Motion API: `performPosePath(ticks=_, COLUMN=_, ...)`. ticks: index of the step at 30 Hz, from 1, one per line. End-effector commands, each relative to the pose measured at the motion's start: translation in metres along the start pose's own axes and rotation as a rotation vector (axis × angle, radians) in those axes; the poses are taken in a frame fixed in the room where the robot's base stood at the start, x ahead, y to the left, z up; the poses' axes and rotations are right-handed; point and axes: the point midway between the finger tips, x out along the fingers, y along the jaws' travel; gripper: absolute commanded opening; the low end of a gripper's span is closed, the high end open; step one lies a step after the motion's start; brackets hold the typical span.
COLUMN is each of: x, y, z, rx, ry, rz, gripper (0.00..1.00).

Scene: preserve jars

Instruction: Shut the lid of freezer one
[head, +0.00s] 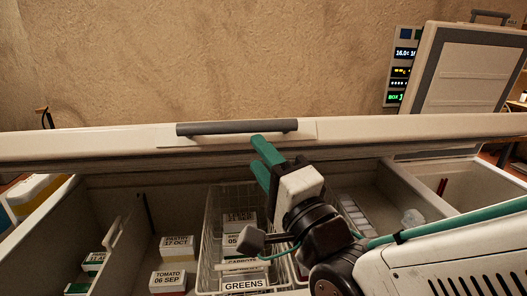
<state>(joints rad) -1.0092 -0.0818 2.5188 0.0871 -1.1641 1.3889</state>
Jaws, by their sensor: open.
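A long white chest freezer's lid (400,131) spans the view, with a grey bar handle (237,127) on it. The lid stands open above the freezer's interior, seen nearly edge-on; its exact angle is hard to tell. No number shows on it. My gripper (261,157) has green fingers spread apart with nothing between them. It is at the lid's near edge, just below and right of the handle. Whether a finger touches the lid cannot be told. Part of the interior is hidden behind my arm.
A white case-like panel with a grey border (462,68) stands upright at back right, beside a display panel (401,70). A plain wall (200,55) is behind.

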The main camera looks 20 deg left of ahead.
Motion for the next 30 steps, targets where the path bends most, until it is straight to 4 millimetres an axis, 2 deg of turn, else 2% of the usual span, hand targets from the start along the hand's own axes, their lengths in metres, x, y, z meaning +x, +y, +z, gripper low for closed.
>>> performPosePath(ticks=6, x=-0.009, y=0.003, z=0.000, rx=0.000, ry=0.000, rz=0.001, gripper=0.41)
performPosePath(ticks=16, x=-0.010, y=0.003, z=0.000, rx=0.000, ry=0.000, rz=0.001, gripper=0.41)
performPosePath(ticks=17, x=-0.010, y=0.003, z=0.000, rx=0.000, ry=0.000, rz=0.001, gripper=0.36)
performPosePath(ticks=20, x=-0.010, y=0.004, z=-0.005, rx=-0.015, ry=0.007, rz=0.016, gripper=0.08)
performPosePath(ticks=21, x=-0.010, y=0.006, z=-0.011, rx=-0.034, ry=0.014, rz=0.036, gripper=0.00)
performPosePath(ticks=23, x=-0.011, y=0.010, z=-0.025, rx=-0.079, ry=0.030, rz=0.086, gripper=0.00)
performPosePath(ticks=26, x=-0.020, y=0.024, z=-0.062, rx=-0.197, ry=0.064, rz=0.231, gripper=0.00)
performPosePath(ticks=29, x=-0.043, y=0.040, z=-0.110, rx=-0.344, ry=0.084, rz=0.438, gripper=0.00)
performPosePath(ticks=30, x=-0.057, y=0.046, z=-0.129, rx=-0.400, ry=0.084, rz=0.531, gripper=0.00)
